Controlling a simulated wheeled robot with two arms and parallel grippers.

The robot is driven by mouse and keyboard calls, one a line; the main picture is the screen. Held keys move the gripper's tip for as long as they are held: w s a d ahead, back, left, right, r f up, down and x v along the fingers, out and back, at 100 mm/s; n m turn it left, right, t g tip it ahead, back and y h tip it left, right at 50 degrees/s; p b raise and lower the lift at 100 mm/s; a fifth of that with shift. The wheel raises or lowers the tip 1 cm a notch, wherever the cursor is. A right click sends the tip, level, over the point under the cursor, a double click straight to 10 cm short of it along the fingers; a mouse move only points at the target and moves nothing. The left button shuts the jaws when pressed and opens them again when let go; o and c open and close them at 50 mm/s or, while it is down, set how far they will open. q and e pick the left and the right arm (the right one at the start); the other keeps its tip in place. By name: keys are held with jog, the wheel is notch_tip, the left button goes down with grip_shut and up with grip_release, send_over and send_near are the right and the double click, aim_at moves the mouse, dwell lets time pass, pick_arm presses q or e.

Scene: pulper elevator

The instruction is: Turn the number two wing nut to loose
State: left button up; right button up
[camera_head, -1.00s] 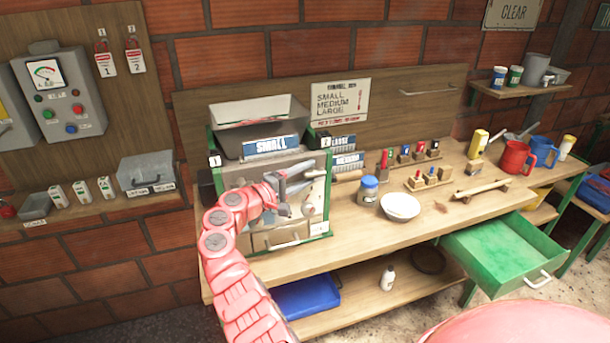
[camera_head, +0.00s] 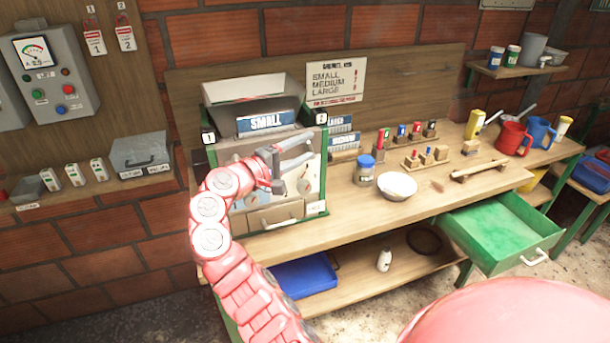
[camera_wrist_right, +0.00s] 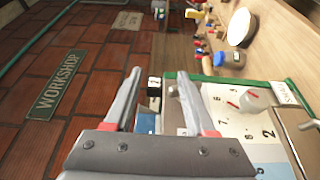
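The pulper (camera_head: 232,182) stands at the left end of the workbench, with a SMALL plate (camera_head: 266,122) at its top. My right gripper (camera_head: 302,167) is open and empty in front of the upper right of the panel. In the right wrist view, its fingers (camera_wrist_right: 157,88) are apart, with the "2" tag (camera_wrist_right: 154,83) seen between them. A pale knob with red marks (camera_wrist_right: 250,100) shows beside a printed "2"; I cannot tell whether it is the wing nut. My left gripper is not in view.
A blue-lidded jar (camera_head: 365,171) and a white bowl (camera_head: 397,186) stand right of the pulper. An open green drawer (camera_head: 500,232) juts out at the bench front. A grey control box (camera_head: 52,78) hangs on the left wall board.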

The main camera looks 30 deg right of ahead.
jog(key=s+a+b, duration=0.3)
jog(key=s+a, duration=0.2)
jog(key=s, duration=0.3)
jog(key=shift+s+r, duration=0.2)
jog(key=shift+w, duration=0.1)
